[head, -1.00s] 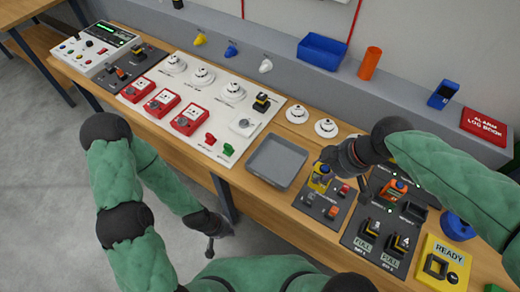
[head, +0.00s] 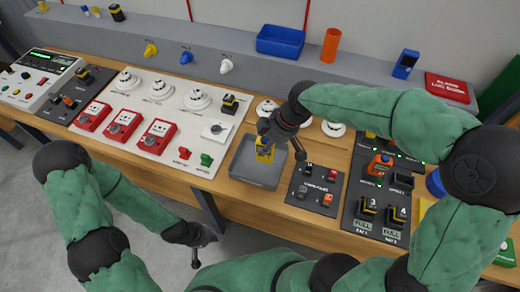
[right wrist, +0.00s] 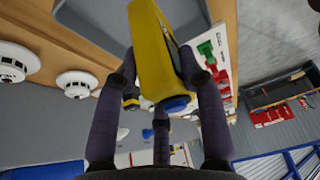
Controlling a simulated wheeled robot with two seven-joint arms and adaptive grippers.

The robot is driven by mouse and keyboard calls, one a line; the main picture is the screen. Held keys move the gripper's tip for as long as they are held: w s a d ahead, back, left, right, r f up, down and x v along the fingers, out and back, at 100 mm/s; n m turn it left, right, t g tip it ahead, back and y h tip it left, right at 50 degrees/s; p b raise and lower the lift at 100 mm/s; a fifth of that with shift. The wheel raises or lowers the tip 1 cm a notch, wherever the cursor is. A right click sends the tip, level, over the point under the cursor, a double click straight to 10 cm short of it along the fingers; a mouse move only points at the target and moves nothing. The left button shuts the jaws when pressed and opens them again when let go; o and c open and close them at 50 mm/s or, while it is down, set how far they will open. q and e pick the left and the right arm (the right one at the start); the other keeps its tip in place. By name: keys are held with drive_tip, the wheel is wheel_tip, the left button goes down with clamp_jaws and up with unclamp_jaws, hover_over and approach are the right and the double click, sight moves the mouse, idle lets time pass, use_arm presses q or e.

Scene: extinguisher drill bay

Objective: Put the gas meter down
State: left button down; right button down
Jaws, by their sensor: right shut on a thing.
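The gas meter (head: 265,152) is a yellow block with a dark face and a blue knob. My right gripper (head: 280,143) is shut on it. In the head view they are over the far part of the grey tray (head: 250,180); I cannot tell whether the meter touches it. In the right wrist view the gas meter (right wrist: 152,45) sits between the fingers of my right gripper (right wrist: 160,70) and hides what is behind it. My left gripper (head: 203,245) hangs in front of the bench, away from the meter; its jaws are unclear.
A dark panel (head: 315,190) with small coloured blocks lies right of the tray. A white board (head: 160,110) with red call points and round detectors lies left. Detectors stand behind the tray, partly hidden by my right arm. A blue bin (head: 280,41) and orange tube (head: 331,45) stand on the ledge.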

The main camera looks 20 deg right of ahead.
sight(260, 148)
drive_tip(key=shift+w+a+f+b, duration=0.2)
drive_tip(key=shift+w+f, duration=0.25)
drive_tip(key=shift+f, duration=0.6)
drive_tip(key=shift+w+a+f+b, duration=0.15)
drive_tip(key=shift+w+f+b, duration=0.25)
drive_tip(key=shift+f, duration=0.7)
drive_tip(key=shift+w+a+f+b, duration=0.15)
drive_tip(key=shift+w+f, duration=0.4)
drive_tip(key=shift+f, duration=0.5)
drive_tip(key=shift+f, duration=0.15)
drive_tip(key=c, duration=0.8)
unclamp_jaws()
drive_tip(key=shift+o, duration=0.2)
drive_tip(key=p+v, duration=0.2)
drive_tip(key=v, duration=1)
drive_tip(key=shift+p, duration=0.35)
